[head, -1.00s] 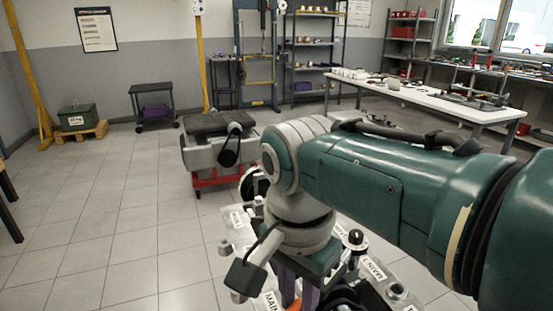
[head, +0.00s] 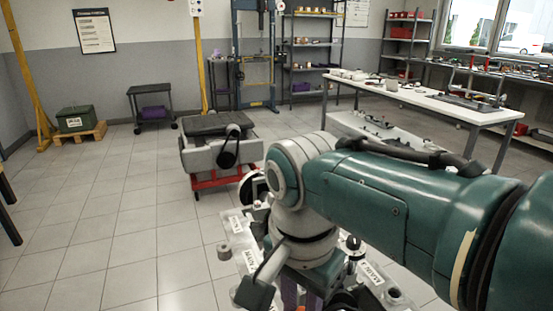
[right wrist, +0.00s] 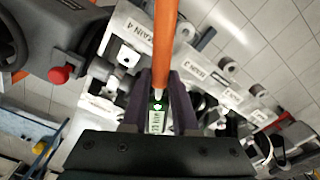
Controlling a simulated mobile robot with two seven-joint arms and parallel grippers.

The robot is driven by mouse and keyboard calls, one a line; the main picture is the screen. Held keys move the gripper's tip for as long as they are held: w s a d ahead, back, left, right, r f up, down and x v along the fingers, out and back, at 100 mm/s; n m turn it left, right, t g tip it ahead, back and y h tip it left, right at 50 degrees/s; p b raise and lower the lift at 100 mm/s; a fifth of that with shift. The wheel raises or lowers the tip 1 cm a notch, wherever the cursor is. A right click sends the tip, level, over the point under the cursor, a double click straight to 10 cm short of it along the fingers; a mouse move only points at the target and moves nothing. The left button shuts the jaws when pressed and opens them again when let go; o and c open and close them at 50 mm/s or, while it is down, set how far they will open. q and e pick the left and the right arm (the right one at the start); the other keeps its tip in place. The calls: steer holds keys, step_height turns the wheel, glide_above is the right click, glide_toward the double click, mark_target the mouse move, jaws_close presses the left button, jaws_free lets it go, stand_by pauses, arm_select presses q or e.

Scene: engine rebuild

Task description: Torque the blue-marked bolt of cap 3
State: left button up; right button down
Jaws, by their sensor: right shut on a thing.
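My right arm comes in from the right in the head view, and my right gripper (head: 300,295) points down over the engine block, partly cut off by the lower edge. In the right wrist view my right gripper (right wrist: 160,105) is shut on an orange-handled tool (right wrist: 163,45), likely the torque wrench. A small green-lit label or display shows between the fingers. White bearing caps sit around it; one reads MAIN 4 (right wrist: 130,32), and another, apparently MAIN 3 (right wrist: 194,70), is to its right. A blue bolt mark cannot be made out. My left gripper is not in view.
A dark housing with a red knob (right wrist: 61,74) is at the left of the wrist view. In the head view, a grey and red cart (head: 215,150) stands behind the engine, and a white worktable (head: 440,102) is at the back right.

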steer(key=shift+s+d+n+p, duration=0.3)
steer(key=shift+d+p, duration=0.1)
steer(key=shift+p, duration=0.3)
steer(key=shift+s+d+n+p, duration=0.3)
steer(key=shift+d+n+p, duration=0.15)
steer(key=shift+p, duration=0.45)
steer(key=shift+s+d+n+p, duration=0.25)
steer(key=shift+d+p, duration=0.1)
steer(key=shift+p, duration=0.1)
stand_by(0.9)
steer(key=shift+r, duration=0.25)
steer(key=shift+p, duration=0.4)
stand_by(0.4)
stand_by(0.7)
steer(key=shift+r, duration=0.25)
stand_by(0.8)
